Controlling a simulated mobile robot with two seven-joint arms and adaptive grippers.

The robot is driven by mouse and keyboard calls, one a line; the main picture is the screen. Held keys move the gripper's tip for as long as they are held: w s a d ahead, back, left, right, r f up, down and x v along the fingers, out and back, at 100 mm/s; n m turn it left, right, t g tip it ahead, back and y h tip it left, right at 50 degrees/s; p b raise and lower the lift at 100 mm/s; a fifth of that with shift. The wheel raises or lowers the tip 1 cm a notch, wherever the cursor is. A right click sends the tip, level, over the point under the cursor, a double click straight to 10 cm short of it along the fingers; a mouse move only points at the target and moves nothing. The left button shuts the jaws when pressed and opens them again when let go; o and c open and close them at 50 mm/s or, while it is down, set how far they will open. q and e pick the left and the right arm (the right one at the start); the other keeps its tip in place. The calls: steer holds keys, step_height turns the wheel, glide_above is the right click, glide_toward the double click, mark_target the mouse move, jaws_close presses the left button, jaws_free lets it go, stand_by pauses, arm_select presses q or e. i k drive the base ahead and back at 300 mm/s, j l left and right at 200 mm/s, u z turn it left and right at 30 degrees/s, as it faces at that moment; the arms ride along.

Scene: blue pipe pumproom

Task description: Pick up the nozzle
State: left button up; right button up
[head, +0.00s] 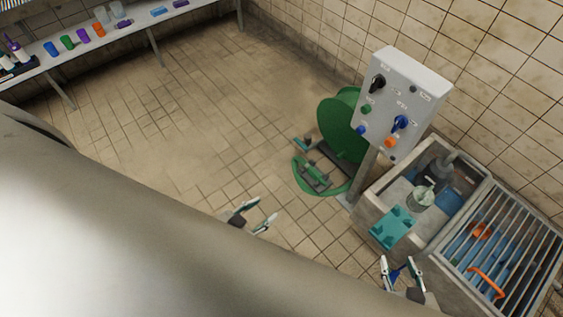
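A green hose reel (343,128) stands on the floor below a grey control panel. Its green hose (318,194) lies in a loop on the tiles. A small dark grey-green fitting (314,177) lies inside this loop; it may be the nozzle, but it is too small to be sure. My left gripper (256,214) is open and empty, to the left of and nearer than the hose loop. My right gripper (399,264) is open in front of the trough, with a small blue patch between its fingers that I cannot identify.
The control panel (405,100) stands on a post beside the reel. A concrete trough (372,204) holds a pump, with a teal block (392,228) at its near edge. A metal grating (510,245) covers the right part. A shelf (140,28) with cups stands far left. The middle floor is clear.

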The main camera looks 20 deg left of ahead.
mark_target(315, 174)
steer(key=u, duration=0.35)
steer(key=z, duration=1.05)
steer(key=u, duration=1.05)
steer(key=i+j, duration=0.35)
steer(key=i+j+z, duration=0.2)
steer(key=i+j, duration=0.15)
steer(key=i+j+z, duration=0.25)
steer(key=j, duration=0.2)
steer(key=i+z, duration=0.1)
steer(key=z, duration=1.2)
steer(key=l, duration=0.1)
